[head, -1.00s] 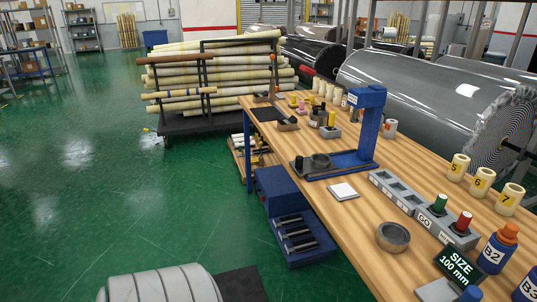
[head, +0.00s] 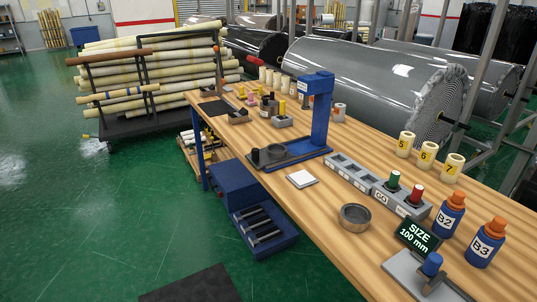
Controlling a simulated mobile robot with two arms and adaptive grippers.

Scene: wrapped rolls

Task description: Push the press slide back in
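The blue press (head: 319,112) stands on the wooden workbench, its arm reaching left over a blue base plate (head: 308,149). At the left end of the base, the dark press slide (head: 262,164) sticks out from under the press head toward the bench's near edge. A dark round cup (head: 273,152) sits on it, with a small black knob (head: 255,156) at its outer end. The slide's inner end is hard to make out. Neither of my grippers is in view.
A white pad (head: 302,179), grey tray row (head: 352,171), metal ring (head: 355,217) and bottles (head: 450,214) share the workbench (head: 320,230). Green floor to the left is mostly clear, with a dark mat (head: 190,285).

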